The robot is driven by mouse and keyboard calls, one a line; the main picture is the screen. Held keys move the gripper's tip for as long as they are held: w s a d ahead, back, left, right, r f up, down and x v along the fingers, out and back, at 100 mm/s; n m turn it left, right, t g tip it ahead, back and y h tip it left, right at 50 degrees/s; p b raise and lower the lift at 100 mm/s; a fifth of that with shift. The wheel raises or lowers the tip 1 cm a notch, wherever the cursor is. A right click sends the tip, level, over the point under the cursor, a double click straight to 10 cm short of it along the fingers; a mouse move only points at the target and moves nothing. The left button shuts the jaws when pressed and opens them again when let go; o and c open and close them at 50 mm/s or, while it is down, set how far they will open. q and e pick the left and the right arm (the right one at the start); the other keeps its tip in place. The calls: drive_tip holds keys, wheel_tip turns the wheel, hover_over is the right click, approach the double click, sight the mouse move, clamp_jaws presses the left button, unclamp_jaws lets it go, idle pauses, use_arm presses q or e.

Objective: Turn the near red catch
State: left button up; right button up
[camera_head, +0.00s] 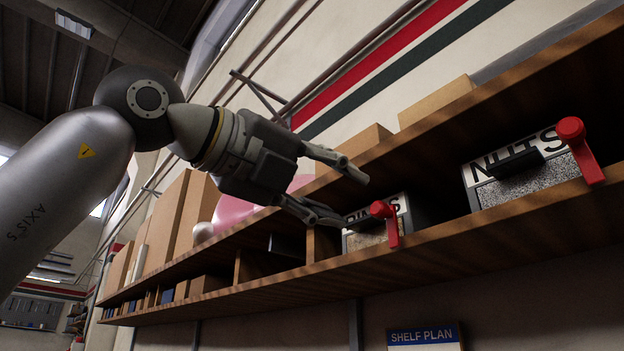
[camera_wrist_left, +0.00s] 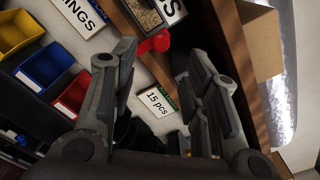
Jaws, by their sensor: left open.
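A large red catch (camera_head: 578,145) sits at the front of the box labelled NUTS (camera_head: 520,170) on the shelf at right. A smaller-looking red catch (camera_head: 388,222) hangs at the front of another labelled box (camera_head: 365,238), farther left along the shelf. That box's label is partly hidden by my gripper. My left gripper (camera_head: 350,200) is open and empty, its fingertips just left of the smaller-looking catch. In the wrist view a red catch (camera_wrist_left: 154,44) shows beyond and between the fingertips of my left gripper (camera_wrist_left: 153,58); contact cannot be told. My right gripper is not in view.
A wooden shelf (camera_head: 460,235) runs under the boxes, with an upper board (camera_head: 470,118) above. Cardboard boxes (camera_head: 170,225) and a pink object (camera_head: 235,212) stand at left. The wrist view shows yellow (camera_wrist_left: 16,32), blue (camera_wrist_left: 42,70) and red bins (camera_wrist_left: 72,97), and a "15 pcs" card (camera_wrist_left: 157,99).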

use_arm(q)
drive_tip(key=v, duration=0.3)
drive_tip(key=shift+s, duration=0.15)
idle(0.5)
